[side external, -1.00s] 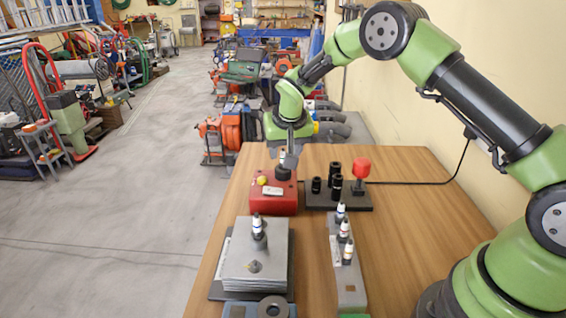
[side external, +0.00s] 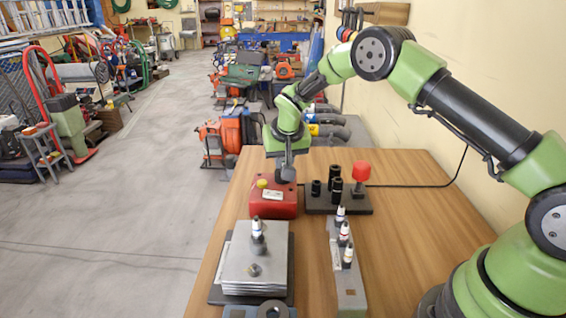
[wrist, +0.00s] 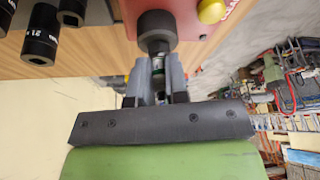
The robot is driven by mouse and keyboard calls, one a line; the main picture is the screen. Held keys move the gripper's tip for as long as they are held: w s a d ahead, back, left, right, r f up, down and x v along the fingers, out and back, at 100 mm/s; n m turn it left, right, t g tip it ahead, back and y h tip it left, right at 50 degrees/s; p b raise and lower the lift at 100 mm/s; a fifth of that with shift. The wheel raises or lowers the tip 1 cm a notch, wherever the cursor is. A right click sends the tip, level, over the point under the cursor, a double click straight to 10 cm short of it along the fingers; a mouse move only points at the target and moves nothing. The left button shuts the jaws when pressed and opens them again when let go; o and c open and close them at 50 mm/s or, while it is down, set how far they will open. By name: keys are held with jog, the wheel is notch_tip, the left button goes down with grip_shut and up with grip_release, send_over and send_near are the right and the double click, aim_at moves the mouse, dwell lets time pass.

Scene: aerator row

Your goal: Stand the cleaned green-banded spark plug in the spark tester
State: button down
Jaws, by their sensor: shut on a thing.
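The red spark tester (side external: 274,208) stands at the far part of the bench, with a black round socket (side external: 288,174), a yellow button and a pale label. The socket also shows in the wrist view (wrist: 157,31). My gripper (side external: 287,158) is at the socket. In the wrist view my gripper (wrist: 159,72) is shut on the green-banded spark plug (wrist: 158,74), with a finger on each side. The plug is in line with the socket and its far end meets the socket mouth; how deep it sits is hidden. The side view hides the plug.
Several black sockets (side external: 336,184) and a red-capped item (side external: 361,171) stand on a dark tray right of the tester. Three plugs stand in a grey rail (side external: 348,290). Bare wood lies at right.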

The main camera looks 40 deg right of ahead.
notch_tip(320, 180, up, 13)
dwell(0.5)
jog(key=shift+f, duration=0.1)
jog(key=s+a+f+m+g+h, duration=0.15)
jog(key=s+a+m, duration=0.25)
jog(key=s+a, duration=0.55)
jog(key=s+a+f+m+g+h, duration=0.15)
jog(key=s+a+m, duration=0.35)
jog(key=a, duration=0.8)
jog(key=s+a+f+m+g, duration=0.1)
jog(key=s+a+f+m, duration=0.1)
jog(key=s+f, duration=0.4)
jog(key=shift+s+a+f+m+y, duration=0.35)
jog(key=shift+s+m, duration=0.15)
jog(key=shift+s, duration=1.7)
jog(key=shift+f, duration=0.5)
jog(key=shift+f, duration=0.75)
